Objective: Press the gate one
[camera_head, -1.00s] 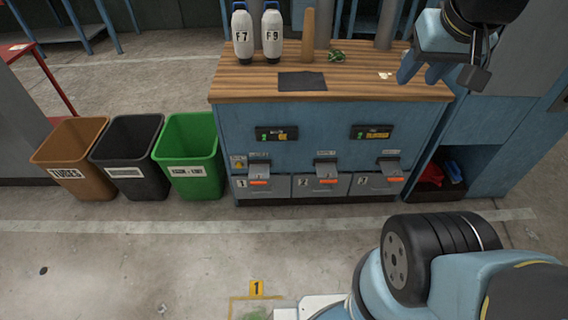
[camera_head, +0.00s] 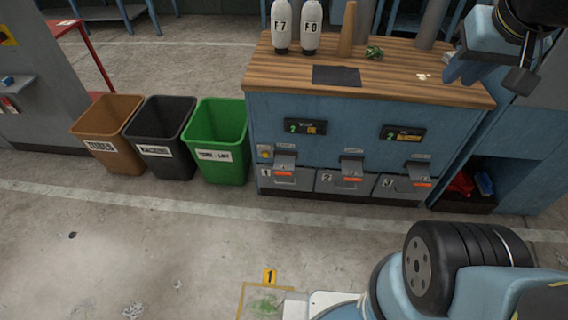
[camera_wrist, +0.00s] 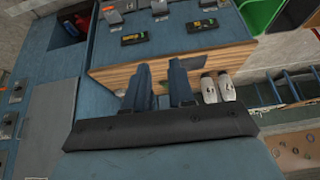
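Gate one (camera_head: 285,178) is the leftmost of three grey numbered gates low on the blue bench front, marked "1", with a grey lever and an orange strip. Gate two (camera_head: 345,182) and gate three (camera_head: 404,187) sit to its right. My gripper (camera_head: 458,76) hangs by the bench's right end, above and well to the right of gate one, touching no gate. In the upside-down wrist view, my gripper (camera_wrist: 161,72) has two blue fingers apart with nothing between them. Gate one's lever (camera_wrist: 207,4) shows there at the top edge.
Two dark displays (camera_head: 306,127) (camera_head: 403,134) sit above the gates. White bottles (camera_head: 295,28), a brown cone (camera_head: 347,30) and a dark mat (camera_head: 337,76) are on the wooden top (camera_head: 420,90). Brown, black and green bins (camera_head: 217,140) stand left.

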